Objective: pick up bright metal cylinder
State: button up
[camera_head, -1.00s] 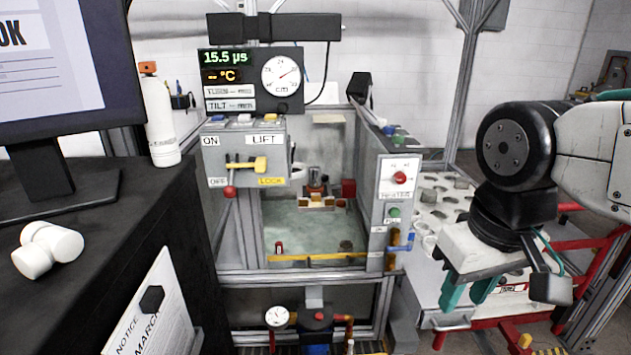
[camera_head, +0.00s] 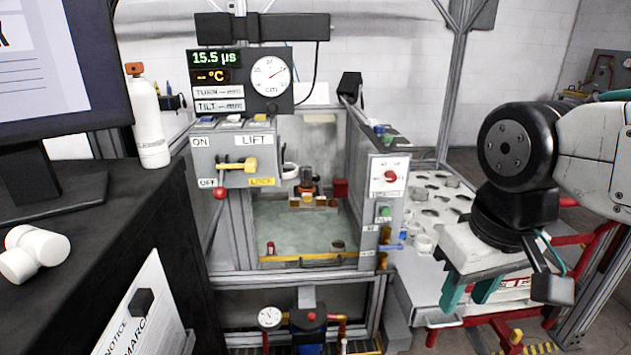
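I cannot clearly single out the bright metal cylinder. A perforated grey tray (camera_head: 415,200) right of the machine has small round metal pieces at its holes. One greyish piece (camera_head: 452,182) sits near its back, and a pale ring-like piece (camera_head: 423,243) is near its front. A small dark round piece (camera_head: 338,246) is in the tank. My gripper (camera_head: 470,292) hangs at the right, in front of the tray. Its two teal fingers are apart, with nothing visible between them; the tips partly overlap the bench.
The machine's tank (camera_head: 300,228) has a yellow front bar (camera_head: 308,257) and a control box (camera_head: 386,205) on its right. A black desk (camera_head: 110,210) with a monitor (camera_head: 60,70) fills the left. Red frame rails (camera_head: 585,240) stand near my arm.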

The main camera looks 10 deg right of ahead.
aim_at(306, 171)
jog(key=z, duration=0.8)
jog(key=k, duration=1.1)
jog(key=z, duration=0.7)
jog(key=i, duration=1.45)
jog(key=u, duration=1.65)
jog(key=i, duration=0.6)
jog(key=u, duration=0.7)
